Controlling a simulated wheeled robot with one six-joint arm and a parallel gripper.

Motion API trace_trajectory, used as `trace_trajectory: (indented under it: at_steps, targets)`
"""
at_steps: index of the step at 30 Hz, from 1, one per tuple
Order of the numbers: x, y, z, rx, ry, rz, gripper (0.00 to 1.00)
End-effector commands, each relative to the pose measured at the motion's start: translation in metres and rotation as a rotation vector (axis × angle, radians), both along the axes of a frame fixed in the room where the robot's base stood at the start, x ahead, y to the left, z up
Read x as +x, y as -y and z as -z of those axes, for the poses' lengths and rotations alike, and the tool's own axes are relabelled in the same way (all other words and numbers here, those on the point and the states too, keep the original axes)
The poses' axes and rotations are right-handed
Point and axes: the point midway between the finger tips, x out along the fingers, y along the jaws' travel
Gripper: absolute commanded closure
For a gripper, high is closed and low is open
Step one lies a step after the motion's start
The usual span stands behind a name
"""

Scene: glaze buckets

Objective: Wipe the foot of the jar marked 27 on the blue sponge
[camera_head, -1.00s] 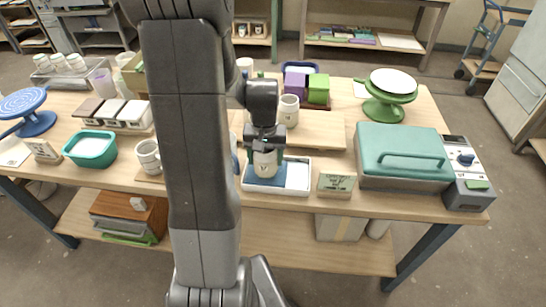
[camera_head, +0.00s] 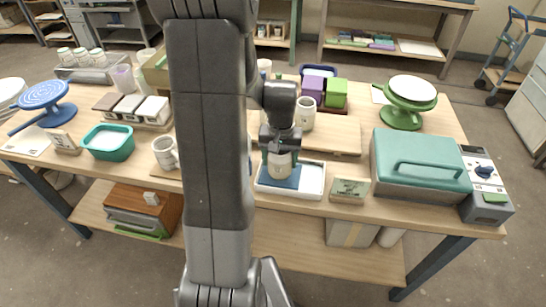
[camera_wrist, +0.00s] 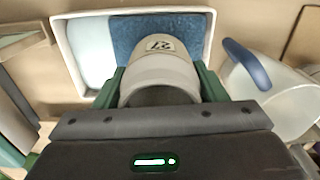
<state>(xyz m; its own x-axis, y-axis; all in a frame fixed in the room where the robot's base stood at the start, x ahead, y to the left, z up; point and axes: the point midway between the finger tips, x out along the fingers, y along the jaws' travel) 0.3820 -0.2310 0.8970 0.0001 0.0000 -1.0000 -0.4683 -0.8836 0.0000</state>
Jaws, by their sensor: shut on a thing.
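The jar marked 27 (camera_wrist: 160,70) is a pale, speckled jar with a dark 27 on a white label. It shows in the head view (camera_head: 279,164) too. My gripper (camera_head: 279,150) is shut on it, with green fingers on both sides of it in the wrist view (camera_wrist: 160,88). The blue sponge (camera_wrist: 125,30) lies in a white tray (camera_wrist: 67,45); in the head view it is under and in front of the jar (camera_head: 283,183). I cannot tell whether the jar's foot touches the sponge.
A pale mug (camera_head: 305,113) stands behind, near purple and green blocks (camera_head: 336,93). Left are another mug (camera_head: 164,152) and a teal tub (camera_head: 108,142).

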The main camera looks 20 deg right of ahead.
Motion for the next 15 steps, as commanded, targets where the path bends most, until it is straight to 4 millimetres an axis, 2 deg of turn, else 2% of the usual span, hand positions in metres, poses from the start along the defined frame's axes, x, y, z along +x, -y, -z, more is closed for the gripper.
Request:
trace_trajectory:
  at_steps: [15]
  targets:
    - [-0.019, 0.031, 0.000, 0.000, 0.000, 0.001, 0.68]
